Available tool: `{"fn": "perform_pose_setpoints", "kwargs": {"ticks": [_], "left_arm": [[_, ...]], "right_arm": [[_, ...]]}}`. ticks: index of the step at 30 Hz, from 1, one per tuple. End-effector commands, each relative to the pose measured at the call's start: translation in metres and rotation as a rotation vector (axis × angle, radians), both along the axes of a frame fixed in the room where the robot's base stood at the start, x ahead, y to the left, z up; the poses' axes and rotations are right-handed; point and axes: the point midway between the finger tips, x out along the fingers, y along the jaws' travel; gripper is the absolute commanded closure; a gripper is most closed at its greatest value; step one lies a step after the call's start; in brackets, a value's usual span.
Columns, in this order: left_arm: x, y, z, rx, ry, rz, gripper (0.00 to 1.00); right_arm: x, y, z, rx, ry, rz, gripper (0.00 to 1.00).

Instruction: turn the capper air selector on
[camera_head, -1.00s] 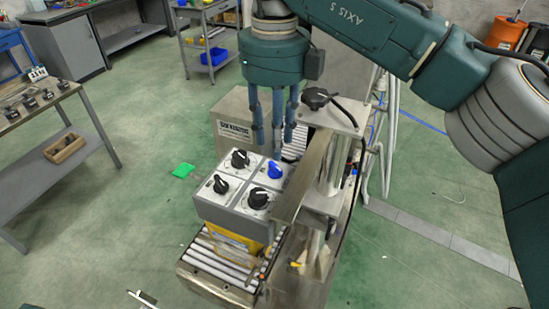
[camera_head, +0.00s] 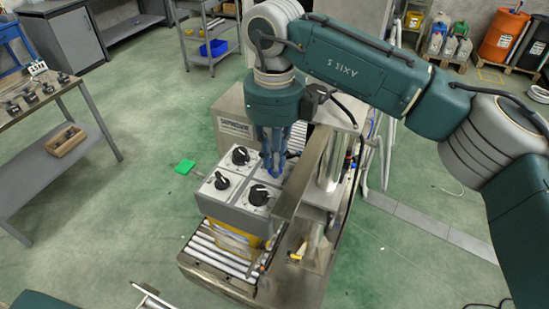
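A grey control box (camera_head: 232,215) stands on the roller conveyor in the middle of the head view. Its light top carries three black knobs, at the back (camera_head: 240,155), at the left (camera_head: 221,181) and at the front (camera_head: 259,194). A blue knob (camera_head: 276,171) sits at its right corner, mostly hidden by my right gripper (camera_head: 273,168). That gripper points down, and its fingers are drawn together around the blue knob. The knob labels are too small to read, so I cannot tell which is the capper air selector. My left gripper is not in view.
A metal post and plate (camera_head: 305,170) rise close to the right of the box. A grey cabinet with a sign (camera_head: 234,128) stands behind it. A workbench (camera_head: 45,95) is at the left.

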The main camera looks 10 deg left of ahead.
Motion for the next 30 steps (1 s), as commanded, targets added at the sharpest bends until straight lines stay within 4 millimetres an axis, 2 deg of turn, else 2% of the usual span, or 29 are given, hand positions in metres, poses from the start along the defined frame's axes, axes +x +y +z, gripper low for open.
{"fn": "perform_pose_setpoints", "kwargs": {"ticks": [8,14,30], "left_arm": [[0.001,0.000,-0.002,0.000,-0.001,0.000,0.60],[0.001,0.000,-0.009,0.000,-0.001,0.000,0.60],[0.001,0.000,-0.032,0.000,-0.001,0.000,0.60]], "right_arm": [[0.000,0.000,0.000,0.000,-0.001,0.014,1.00],[0.001,-0.001,-0.001,0.000,-0.003,0.088,1.00],[0.002,-0.003,0.000,0.001,-0.004,0.553,1.00]]}}
